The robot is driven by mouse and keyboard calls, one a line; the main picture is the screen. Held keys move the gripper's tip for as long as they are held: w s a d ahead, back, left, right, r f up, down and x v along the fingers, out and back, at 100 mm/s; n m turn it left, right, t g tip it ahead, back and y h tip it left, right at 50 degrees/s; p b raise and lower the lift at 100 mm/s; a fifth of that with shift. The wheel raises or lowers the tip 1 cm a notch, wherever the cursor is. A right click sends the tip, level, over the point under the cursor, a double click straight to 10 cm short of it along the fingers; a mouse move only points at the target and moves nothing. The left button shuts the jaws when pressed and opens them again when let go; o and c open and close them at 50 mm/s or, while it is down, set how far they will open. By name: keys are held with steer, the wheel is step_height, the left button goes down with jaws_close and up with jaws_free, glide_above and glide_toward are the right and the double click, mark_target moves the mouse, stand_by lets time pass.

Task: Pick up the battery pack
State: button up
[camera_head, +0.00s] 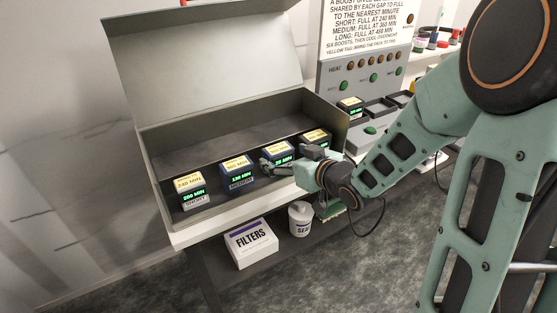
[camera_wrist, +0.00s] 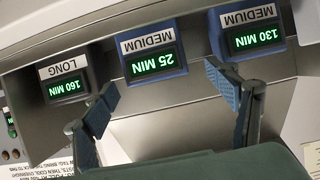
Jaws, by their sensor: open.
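Several battery packs stand in a row in an open grey case. From the left in the head view they are a white SHORT pack reading 200 MIN (camera_head: 193,196), a blue MEDIUM pack reading 130 MIN (camera_head: 238,172), a blue pack reading 25 MIN (camera_head: 280,153) and a dark pack (camera_head: 316,138). The upside-down wrist view shows the 25 MIN MEDIUM pack (camera_wrist: 152,57) centred, the LONG 160 MIN pack (camera_wrist: 66,82) left and the 130 MIN pack (camera_wrist: 252,34) right. My gripper (camera_wrist: 160,82) is open and empty, its fingers spread before the 25 MIN pack, apparently not touching it.
The case's lid (camera_head: 210,65) stands open behind. A charger panel (camera_head: 365,75) with lights and a sign is at the right, with another pack (camera_head: 350,105) by it. A FILTERS box (camera_head: 251,243) and a white tub (camera_head: 300,219) sit on the shelf below.

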mark_target(283, 155)
steer(key=x, duration=0.5)
steer(key=shift+w+d+f, duration=0.15)
steer(key=shift+d+f, duration=0.05)
steer(key=c, duration=1.8)
steer(key=shift+r, duration=0.1)
